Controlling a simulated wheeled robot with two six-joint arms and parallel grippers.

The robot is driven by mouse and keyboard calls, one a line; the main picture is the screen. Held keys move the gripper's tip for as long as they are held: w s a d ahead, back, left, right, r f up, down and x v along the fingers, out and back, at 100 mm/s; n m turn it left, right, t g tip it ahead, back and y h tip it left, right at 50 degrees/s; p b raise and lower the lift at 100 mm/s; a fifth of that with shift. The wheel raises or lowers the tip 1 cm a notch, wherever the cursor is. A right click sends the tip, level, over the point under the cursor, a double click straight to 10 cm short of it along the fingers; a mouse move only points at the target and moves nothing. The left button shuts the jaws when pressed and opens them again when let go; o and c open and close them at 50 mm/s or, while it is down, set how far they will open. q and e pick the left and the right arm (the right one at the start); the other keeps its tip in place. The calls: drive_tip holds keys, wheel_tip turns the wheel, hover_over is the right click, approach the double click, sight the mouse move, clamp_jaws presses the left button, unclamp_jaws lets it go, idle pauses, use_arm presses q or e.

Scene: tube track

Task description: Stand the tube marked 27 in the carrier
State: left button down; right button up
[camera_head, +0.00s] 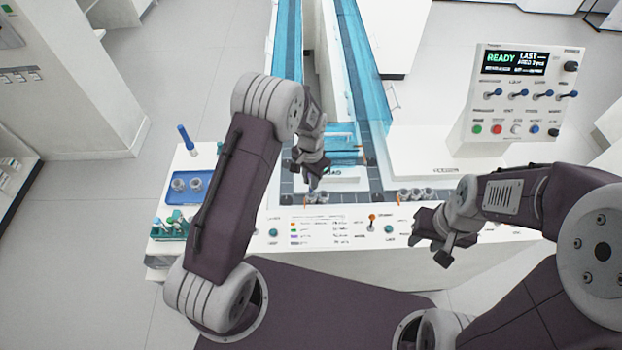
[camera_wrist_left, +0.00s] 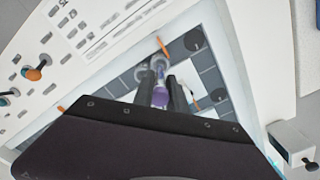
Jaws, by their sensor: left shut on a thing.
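My left gripper (camera_head: 312,184) is over the near end of the track, pointing down. In the left wrist view its fingers are shut on a tube with a purple cap (camera_wrist_left: 160,96); no number on it is legible. The tube's far end points at a grey round carrier (camera_wrist_left: 157,62); I cannot tell whether it is inside it. In the head view grey carriers (camera_head: 322,197) show just below the gripper, partly hidden. My right gripper (camera_head: 436,236) is open and empty above the front right of the bench.
A control box (camera_head: 520,95) stands at the right.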

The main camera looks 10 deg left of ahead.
use_arm(q)
drive_tip(key=shift+s+r, duration=0.1)
drive_tip(key=shift+f, duration=0.4)
idle(0.6)
drive_tip(key=shift+f, duration=0.15)
drive_tip(key=shift+f, duration=0.45)
drive_tip(key=shift+f+b, duration=0.1)
drive_tip(key=shift+b, duration=0.2)
drive_tip(key=shift+f, duration=0.4)
drive_tip(key=c, duration=1.3)
unclamp_jaws()
drive_tip(key=shift+o, duration=0.2)
